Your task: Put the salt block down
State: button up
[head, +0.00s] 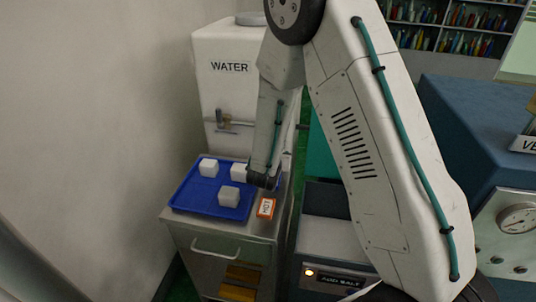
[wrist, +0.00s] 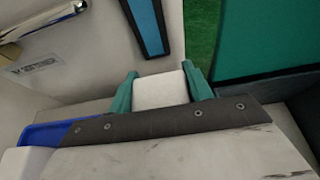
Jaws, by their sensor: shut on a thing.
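My gripper (wrist: 160,91) shows in the wrist view with its two teal fingers shut on a white salt block (wrist: 160,90), one finger on each side. In the head view my wrist hangs beside the right edge of the blue tray (head: 183,204), and the fingers and held block cannot be made out there. Other white blocks sit on the tray: one at the back left (head: 208,167), one beside my arm (head: 238,173) and one nearer the front (head: 229,197). Whether the held block touches anything below it cannot be told.
The tray lies on a metal cabinet (head: 225,228) with an orange-edged label (head: 266,208) right of it. A white water tank (head: 215,85) stands behind. A dark-topped machine (head: 325,200) is to the right, and a wall (head: 95,120) is on the left.

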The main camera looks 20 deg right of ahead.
jog(key=shift+w+d+f, duration=0.1)
jog(key=shift+w+d, duration=0.05)
jog(key=shift+w, duration=0.75)
jog(key=shift+w+f, duration=0.1)
jog(key=shift+f, duration=1.6)
jog(key=shift+f, duration=0.15)
jog(key=o, duration=1.1)
jog(key=shift+o, duration=0.2)
